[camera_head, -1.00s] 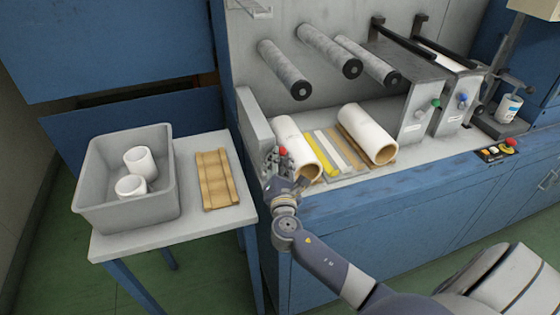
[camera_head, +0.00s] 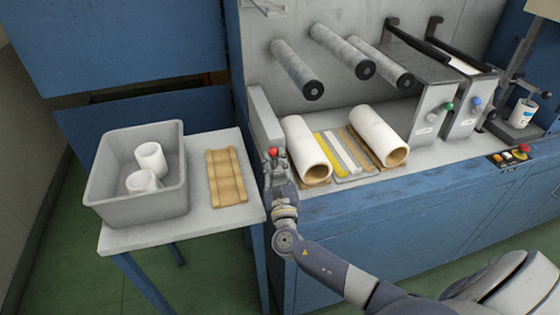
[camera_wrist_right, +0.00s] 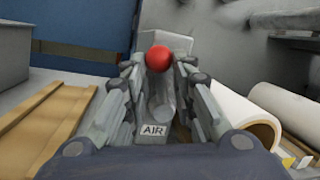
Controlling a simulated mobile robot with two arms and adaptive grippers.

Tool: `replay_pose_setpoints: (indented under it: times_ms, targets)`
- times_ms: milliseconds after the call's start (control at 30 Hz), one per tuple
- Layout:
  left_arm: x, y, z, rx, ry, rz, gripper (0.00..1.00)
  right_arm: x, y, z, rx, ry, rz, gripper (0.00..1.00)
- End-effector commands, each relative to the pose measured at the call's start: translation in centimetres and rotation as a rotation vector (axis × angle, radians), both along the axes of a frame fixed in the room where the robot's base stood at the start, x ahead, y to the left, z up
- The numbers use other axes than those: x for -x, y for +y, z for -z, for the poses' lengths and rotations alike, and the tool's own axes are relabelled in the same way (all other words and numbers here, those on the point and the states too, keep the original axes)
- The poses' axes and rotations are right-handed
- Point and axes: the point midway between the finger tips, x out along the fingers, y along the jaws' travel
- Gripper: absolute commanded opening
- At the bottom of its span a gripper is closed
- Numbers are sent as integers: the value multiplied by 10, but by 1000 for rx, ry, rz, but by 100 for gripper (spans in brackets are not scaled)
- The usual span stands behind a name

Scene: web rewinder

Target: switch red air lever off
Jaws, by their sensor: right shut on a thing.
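The air lever has a red ball knob (camera_head: 273,152) at the left end of the machine bed. The same red knob (camera_wrist_right: 159,58) shows in the right wrist view, above a grey housing with an "AIR" label (camera_wrist_right: 153,131). My right gripper (camera_head: 274,163) is at the lever. In the right wrist view its fingers (camera_wrist_right: 158,72) stand on both sides of the knob, shut on it. Part of the lever's stem is hidden between the fingers. My left gripper is in neither view.
White rolls (camera_head: 306,149) and (camera_head: 377,135) lie on the bed to the right. A side table (camera_head: 216,226) at left carries a grey bin (camera_head: 140,211) with white rolls, and a wooden cradle (camera_head: 226,178). A red button (camera_head: 523,149) sits on the machine's front right.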

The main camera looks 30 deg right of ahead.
Motion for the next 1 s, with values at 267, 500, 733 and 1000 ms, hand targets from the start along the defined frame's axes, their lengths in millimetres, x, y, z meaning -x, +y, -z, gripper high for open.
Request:
replay_pose_setpoints:
  times_ms: [267,500,733,1000]
  targets:
    - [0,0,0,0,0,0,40,-2,8,6,219,55,0,0]
    - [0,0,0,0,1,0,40,-3,13,10,343,85,-1,0]
    - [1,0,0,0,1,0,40,-3,15,12,400,100,-2,0]
    - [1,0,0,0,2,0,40,-3,16,12,416,104,-2,0]
